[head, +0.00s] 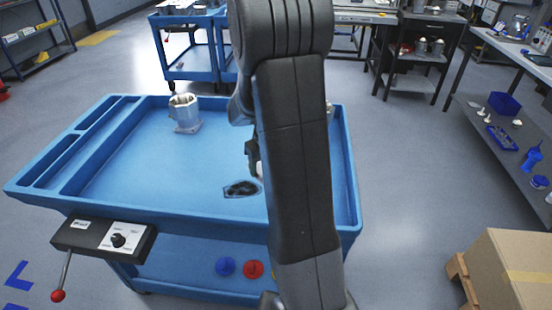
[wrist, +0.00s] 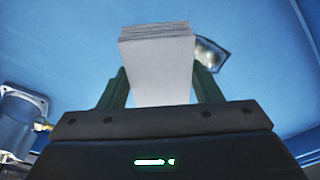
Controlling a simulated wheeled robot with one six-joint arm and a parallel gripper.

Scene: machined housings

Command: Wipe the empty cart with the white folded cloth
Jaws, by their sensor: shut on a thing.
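The white folded cloth (wrist: 158,70) is a thick stack of layers between the two green fingers of my gripper (wrist: 161,84) in the wrist view. My gripper is shut on it. The blue cart (head: 130,165) stands in front of me, and my gripper is over its tray, mostly hidden behind my arm in the head view. The tray is not empty: a grey metal housing (head: 185,113) stands at the back, and a small dark flat part (head: 241,189) lies near the gripper. I cannot tell whether the cloth touches the tray.
The cart has raised rims, narrow compartments on the left and a control box (head: 105,238) with a red-tipped lever. Other blue carts (head: 190,60) stand behind. A cardboard box (head: 510,270) is at the lower right. The tray's left middle is clear.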

